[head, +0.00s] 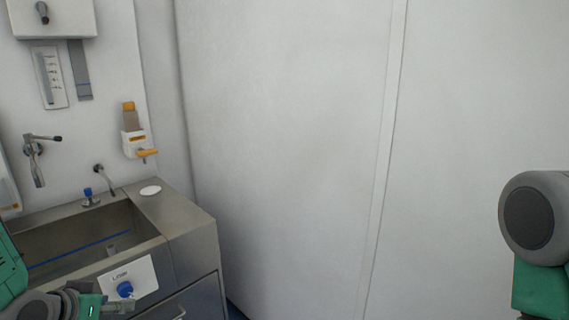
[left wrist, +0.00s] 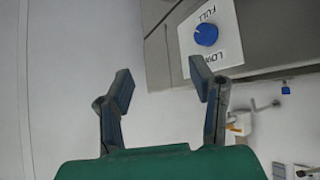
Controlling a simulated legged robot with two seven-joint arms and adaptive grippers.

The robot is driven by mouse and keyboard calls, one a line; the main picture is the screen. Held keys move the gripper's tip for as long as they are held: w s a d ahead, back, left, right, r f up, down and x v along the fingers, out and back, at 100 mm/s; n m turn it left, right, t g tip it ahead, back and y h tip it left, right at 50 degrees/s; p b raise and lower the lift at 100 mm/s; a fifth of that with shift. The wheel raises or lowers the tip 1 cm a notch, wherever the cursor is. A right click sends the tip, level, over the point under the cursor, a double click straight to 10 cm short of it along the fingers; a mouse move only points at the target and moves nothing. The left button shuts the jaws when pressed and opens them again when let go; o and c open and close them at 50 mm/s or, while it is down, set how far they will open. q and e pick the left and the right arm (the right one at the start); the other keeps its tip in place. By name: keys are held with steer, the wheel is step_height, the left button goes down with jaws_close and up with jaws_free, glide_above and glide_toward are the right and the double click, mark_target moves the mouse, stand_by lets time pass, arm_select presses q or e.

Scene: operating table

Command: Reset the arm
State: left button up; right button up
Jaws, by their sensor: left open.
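My left gripper (left wrist: 162,84) is open and empty in the left wrist view, its two dark fingers spread apart. In the head view part of my left arm, green and grey, shows at the lower left corner, with the gripper (head: 112,305) low in front of the sink unit. A white panel (head: 143,271) with a blue knob (head: 125,289) is close by it. The knob (left wrist: 206,34) also shows beyond the right finger in the left wrist view; I cannot tell the exact gap. Part of my right arm shows at the right edge; its gripper is out of view.
A steel sink unit (head: 190,222) stands at the left, with a white disc (head: 150,190) on its top. A tap (head: 38,155) and an orange-and-white dispenser (head: 135,142) are on the wall above. Plain white wall (head: 285,130) fills the middle and right.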

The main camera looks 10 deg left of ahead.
arm_select(q)
steer(key=s+d+f+g+b, duration=0.2)
steer(key=s+d+f+g, duration=0.1)
steer(key=s+f, duration=0.5)
steer(key=s+d+f+g+b, duration=0.3)
steer(key=s+d+f, duration=0.2)
steer(key=s+f, duration=0.4)
steer(key=s+d+f+g+b, duration=0.2)
steer(key=s+d+f+g, duration=0.1)
steer(key=s+f, duration=0.6)
steer(key=shift+s+d+f+m+y+b, duration=0.15)
steer(key=shift+s+d+m+y+b, duration=0.15)
steer(key=shift+s+d+b, duration=0.15)
arm_select(e)
step_height(320, 180, down, 8)
arm_select(q)
steer(key=shift+w, duration=0.1)
steer(key=c, duration=0.4)
arm_select(e)
steer(key=shift+s+a, duration=0.1)
steer(key=shift+c, duration=0.7)
arm_select(q)
steer(key=shift+o, duration=0.2)
arm_select(e)
steer(key=shift+a, duration=0.1)
